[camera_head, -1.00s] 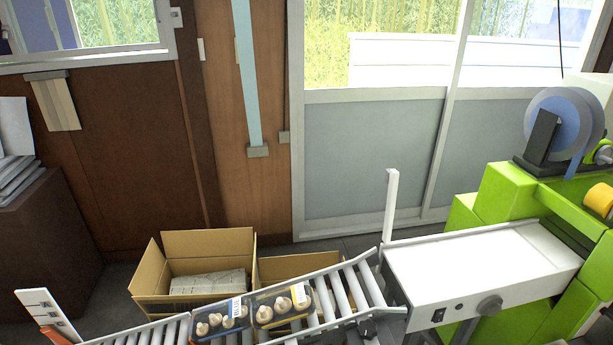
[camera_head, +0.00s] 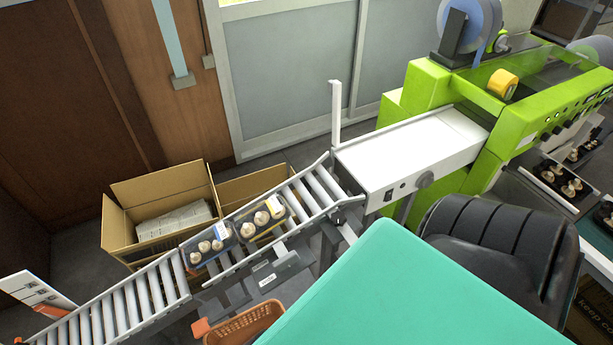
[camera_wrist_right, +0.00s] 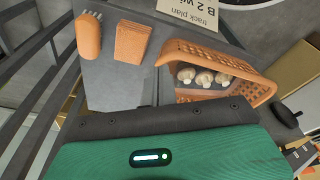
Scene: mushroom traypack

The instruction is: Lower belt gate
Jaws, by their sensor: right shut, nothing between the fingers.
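A white upright bar (camera_head: 335,115) stands at the joint between the roller conveyor and the white belt unit. It looks like the belt gate, and it points straight up. The belt unit (camera_head: 415,150) has a bare white top, with a knob and a switch on its front. Two dark mushroom trays, a left one (camera_head: 207,247) and a right one (camera_head: 262,218), sit on the rollers (camera_head: 158,290) below the bar. No gripper fingers show in the head view. The right wrist view shows no fingers that I can make out.
A green machine (camera_head: 425,90) adjoins the belt. Open cardboard boxes (camera_head: 130,220) stand behind the rollers. A teal surface and a black rounded form fill the lower right.

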